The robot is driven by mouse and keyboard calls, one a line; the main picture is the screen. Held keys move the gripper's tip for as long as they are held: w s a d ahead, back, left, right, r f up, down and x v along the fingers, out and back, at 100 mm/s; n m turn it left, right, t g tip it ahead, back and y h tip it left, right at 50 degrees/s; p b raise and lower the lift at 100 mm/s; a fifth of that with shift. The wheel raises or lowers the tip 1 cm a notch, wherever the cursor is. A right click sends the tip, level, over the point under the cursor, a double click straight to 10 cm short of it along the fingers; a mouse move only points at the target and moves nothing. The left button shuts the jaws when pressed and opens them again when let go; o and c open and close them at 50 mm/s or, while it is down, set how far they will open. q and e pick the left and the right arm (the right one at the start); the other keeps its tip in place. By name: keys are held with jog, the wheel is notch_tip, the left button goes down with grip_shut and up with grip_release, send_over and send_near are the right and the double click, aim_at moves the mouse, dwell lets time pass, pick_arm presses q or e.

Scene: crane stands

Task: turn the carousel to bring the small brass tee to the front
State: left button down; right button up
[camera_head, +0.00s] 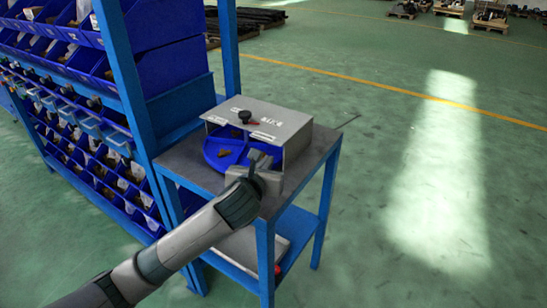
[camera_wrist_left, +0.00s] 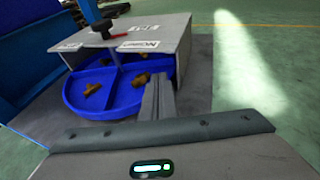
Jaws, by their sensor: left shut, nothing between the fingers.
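The carousel (camera_head: 213,161) is a round blue tray with dividers, partly under a grey housing (camera_head: 290,128). In the left wrist view the carousel (camera_wrist_left: 112,106) shows small brass-brown fittings in its compartments: one in the left front compartment (camera_wrist_left: 92,89), one near my fingers (camera_wrist_left: 141,79), and others farther back under the housing. I cannot tell which is the small brass tee. My left gripper (camera_head: 258,160) is shut and empty, its fingers (camera_wrist_left: 160,90) at the tray's right front edge; contact is unclear. The housing hides the tray's back. My right gripper is not in view.
The housing stands on a grey-topped blue table (camera_head: 318,150) and carries a black knob (camera_head: 245,116) and white labels. A blue rack of bins (camera_head: 90,150) stands close on the left. Green floor (camera_head: 400,160) to the right is open.

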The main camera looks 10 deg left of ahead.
aim_at(275, 158)
pick_arm(q)
jog(key=shift+s+r, duration=0.1)
dwell(0.3)
jog(key=x, duration=0.9)
jog(key=shift+p, duration=0.35)
jog(key=shift+w+f, duration=0.25)
jog(key=shift+w, duration=0.25)
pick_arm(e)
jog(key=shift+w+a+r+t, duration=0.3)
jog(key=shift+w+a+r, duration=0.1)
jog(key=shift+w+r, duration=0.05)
